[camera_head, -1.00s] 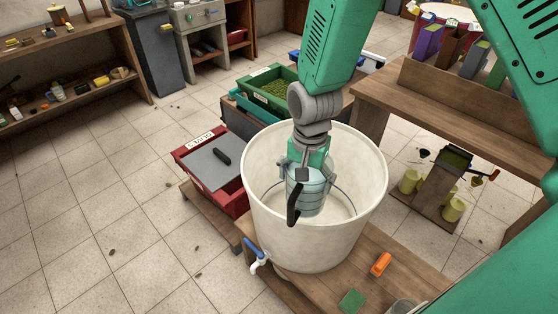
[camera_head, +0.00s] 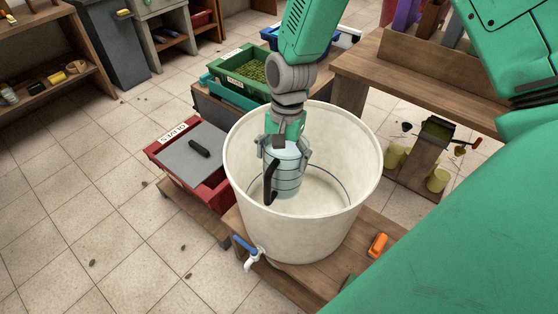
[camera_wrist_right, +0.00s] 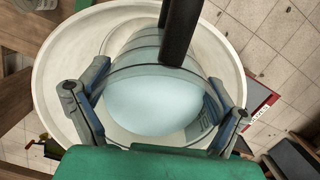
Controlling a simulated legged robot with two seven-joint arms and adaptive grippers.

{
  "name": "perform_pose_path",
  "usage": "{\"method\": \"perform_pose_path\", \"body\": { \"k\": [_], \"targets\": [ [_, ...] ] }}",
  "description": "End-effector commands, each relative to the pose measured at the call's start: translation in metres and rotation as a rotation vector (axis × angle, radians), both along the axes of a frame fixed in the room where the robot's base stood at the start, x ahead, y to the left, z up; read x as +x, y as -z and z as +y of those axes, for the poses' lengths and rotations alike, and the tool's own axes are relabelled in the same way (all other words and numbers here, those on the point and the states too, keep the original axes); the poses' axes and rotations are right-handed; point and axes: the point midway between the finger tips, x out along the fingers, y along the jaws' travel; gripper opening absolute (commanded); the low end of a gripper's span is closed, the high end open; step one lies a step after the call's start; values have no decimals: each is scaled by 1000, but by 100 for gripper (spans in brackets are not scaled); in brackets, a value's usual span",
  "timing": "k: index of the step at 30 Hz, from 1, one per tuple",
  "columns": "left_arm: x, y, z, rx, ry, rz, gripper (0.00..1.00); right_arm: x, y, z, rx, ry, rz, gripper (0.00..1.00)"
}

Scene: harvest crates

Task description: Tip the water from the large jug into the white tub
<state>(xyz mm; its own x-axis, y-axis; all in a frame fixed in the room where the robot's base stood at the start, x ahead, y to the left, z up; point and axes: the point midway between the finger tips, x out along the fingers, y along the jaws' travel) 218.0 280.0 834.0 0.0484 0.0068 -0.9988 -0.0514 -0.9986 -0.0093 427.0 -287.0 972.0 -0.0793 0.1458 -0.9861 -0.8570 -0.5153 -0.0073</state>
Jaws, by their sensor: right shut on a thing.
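The large jug (camera_head: 288,176) is pale blue and see-through, with a black handle (camera_head: 270,181) on its left side. My right gripper (camera_head: 284,156) comes down from above and is shut around the jug's upper part. The jug hangs inside the mouth of the white tub (camera_head: 300,232), nearer its left wall. In the right wrist view the jug (camera_wrist_right: 150,105) shows a rounded pale blue end between the two fingers, with the tub's rim (camera_wrist_right: 45,75) around it. I cannot tell the jug's exact tilt or see water flowing. My left gripper is not in view.
The tub stands on a wooden bench (camera_head: 345,262) with an orange object (camera_head: 377,245); a blue-handled tap (camera_head: 246,250) sticks out low on the tub. A red crate (camera_head: 215,198) and green crate (camera_head: 228,62) stand left and behind. A wooden table (camera_head: 420,85) is at right.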

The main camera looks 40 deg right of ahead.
Motion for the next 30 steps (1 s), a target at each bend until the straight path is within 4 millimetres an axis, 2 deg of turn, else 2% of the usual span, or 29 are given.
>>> {"method": "perform_pose_path", "body": {
  "k": [14, 20, 30],
  "targets": [
    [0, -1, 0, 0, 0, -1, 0, 1, -3, 0, 13, 2, 8, 34],
    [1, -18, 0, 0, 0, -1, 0, 9, -6, 5, -30, 65, 8, 34],
    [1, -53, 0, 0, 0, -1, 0, 32, -6, 24, -131, 223, -45, 34]
  ]
}}
